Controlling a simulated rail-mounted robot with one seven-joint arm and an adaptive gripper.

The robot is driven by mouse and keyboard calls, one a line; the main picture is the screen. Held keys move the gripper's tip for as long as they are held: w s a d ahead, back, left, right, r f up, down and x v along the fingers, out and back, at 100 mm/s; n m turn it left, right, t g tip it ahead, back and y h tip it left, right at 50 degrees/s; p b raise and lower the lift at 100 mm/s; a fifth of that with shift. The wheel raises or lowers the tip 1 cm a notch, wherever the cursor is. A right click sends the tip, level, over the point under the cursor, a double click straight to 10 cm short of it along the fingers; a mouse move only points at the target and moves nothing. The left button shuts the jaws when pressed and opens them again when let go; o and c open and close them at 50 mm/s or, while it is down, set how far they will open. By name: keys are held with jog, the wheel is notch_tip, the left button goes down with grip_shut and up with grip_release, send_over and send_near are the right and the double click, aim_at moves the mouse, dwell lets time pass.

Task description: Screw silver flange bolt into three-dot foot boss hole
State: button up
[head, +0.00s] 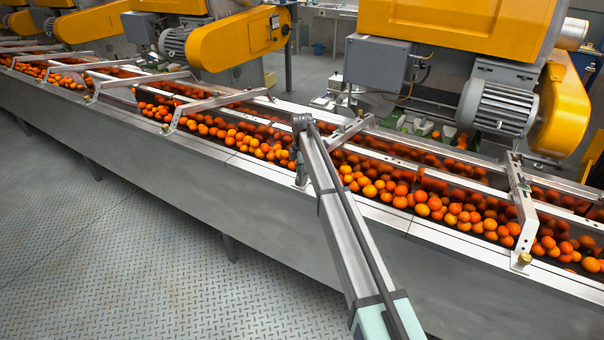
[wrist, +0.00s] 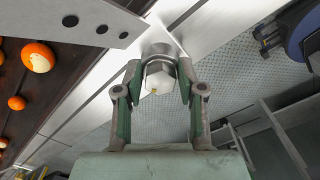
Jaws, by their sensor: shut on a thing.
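In the wrist view my gripper (wrist: 158,84) is shut on the silver flange bolt (wrist: 160,74), with one finger on each side of its pale hex head. The bolt is over the conveyor's metal ledge; whether its tip is in a hole or above it cannot be seen. A grey bracket plate (wrist: 85,22) with three dark round marks is just up and left of the bolt. The foot boss hole is hidden. In the head view my gripper (head: 300,170) is low at the ledge beside the middle bracket (head: 350,129), mostly hidden by my arm; the bolt is not discernible there.
Oranges (head: 445,208) fill the conveyor channel behind the ledge (head: 390,216). Other brackets cross it, with brass-coloured bolts at the right foot (head: 522,260) and left foot. Yellow machines (head: 450,25) and a motor (head: 500,105) stand behind. The checkered floor (head: 130,270) in front is clear.

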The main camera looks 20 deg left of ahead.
jog(key=shift+s+d+f+m, duration=0.15)
jog(key=shift+s+f+m, duration=0.15)
jog(key=shift+m, duration=0.5)
